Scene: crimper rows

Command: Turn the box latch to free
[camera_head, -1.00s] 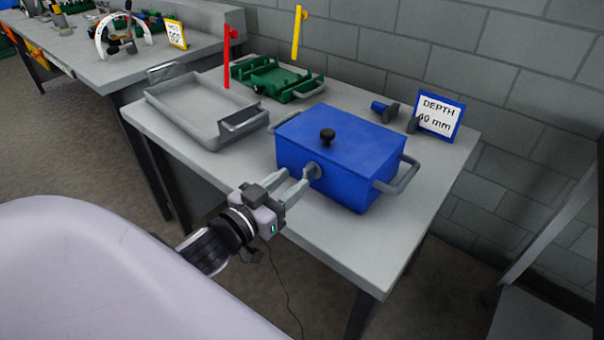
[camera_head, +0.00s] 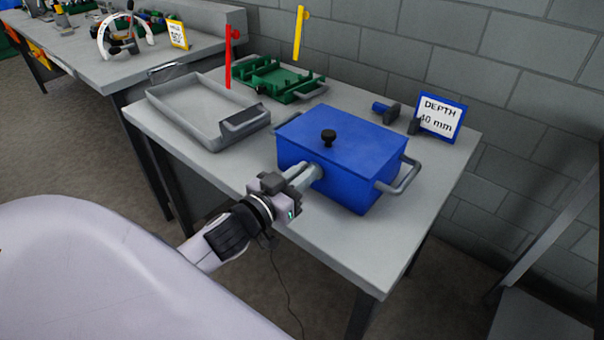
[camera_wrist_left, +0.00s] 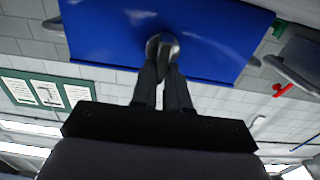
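A blue box (camera_head: 360,135) with a black lid knob (camera_head: 328,137) and grey side handles stands on the grey table. Its grey latch (camera_head: 318,171) is on the near face, mostly hidden by my left gripper (camera_head: 312,173). In the left wrist view, the rounded metal latch (camera_wrist_left: 163,42) sits at the fingertips of my left gripper (camera_wrist_left: 163,62), against the blue face (camera_wrist_left: 105,30). The two fingers are close together with their tips on the latch. How far the latch is turned cannot be told. My right gripper is not in view.
A grey tray (camera_head: 183,104) and a green fixture (camera_head: 268,72) lie to the left and behind on the table (camera_head: 345,245). A sign reading "DEPTH 40 mm" (camera_head: 440,116) stands at the back right. The table's front strip is clear.

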